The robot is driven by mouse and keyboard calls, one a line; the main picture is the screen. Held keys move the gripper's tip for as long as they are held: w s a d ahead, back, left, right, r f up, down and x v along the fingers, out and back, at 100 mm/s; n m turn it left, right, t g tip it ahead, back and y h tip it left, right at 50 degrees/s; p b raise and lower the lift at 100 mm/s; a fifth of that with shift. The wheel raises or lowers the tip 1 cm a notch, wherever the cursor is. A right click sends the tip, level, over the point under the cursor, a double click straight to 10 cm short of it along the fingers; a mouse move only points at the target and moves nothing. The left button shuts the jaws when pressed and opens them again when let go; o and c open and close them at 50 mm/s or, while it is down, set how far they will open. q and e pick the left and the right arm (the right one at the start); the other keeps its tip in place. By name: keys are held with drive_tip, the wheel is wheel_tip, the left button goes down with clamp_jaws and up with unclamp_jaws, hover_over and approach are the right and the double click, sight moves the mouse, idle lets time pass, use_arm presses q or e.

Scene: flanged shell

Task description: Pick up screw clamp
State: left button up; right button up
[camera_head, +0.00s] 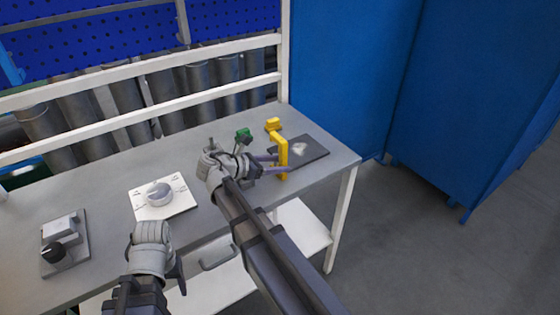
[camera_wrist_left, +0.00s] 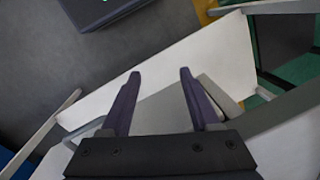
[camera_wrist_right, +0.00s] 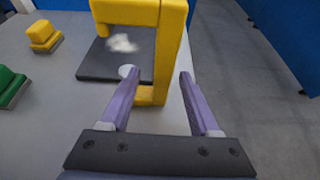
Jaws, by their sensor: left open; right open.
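The screw clamp (camera_head: 283,157) is a yellow C-shaped frame at the right end of the grey workbench, upright beside a dark plate. In the right wrist view the yellow clamp (camera_wrist_right: 172,45) stands just ahead, its upright bar lying between the two finger lines. My right gripper (camera_wrist_right: 160,75) is open with its purple fingers pointing at the clamp. In the head view my right gripper (camera_head: 276,162) overlaps the clamp's lower part; whether the fingers touch it I cannot tell. My left gripper (camera_wrist_left: 160,75) is open and empty, near the bench's front edge.
The dark plate (camera_wrist_right: 90,62) carries a whitish patch. A yellow block (camera_head: 272,124) and a green part (camera_head: 243,135) lie behind. A white dial panel (camera_head: 178,205) and a grey device (camera_head: 62,232) sit left. Blue panels (camera_head: 345,75) stand beyond the right end.

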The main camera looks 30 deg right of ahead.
drive_tip(key=shift+b+x, duration=0.9)
drive_tip(key=shift+x, duration=1.7)
drive_tip(key=shift+s+r, duration=0.15)
clamp_jaws()
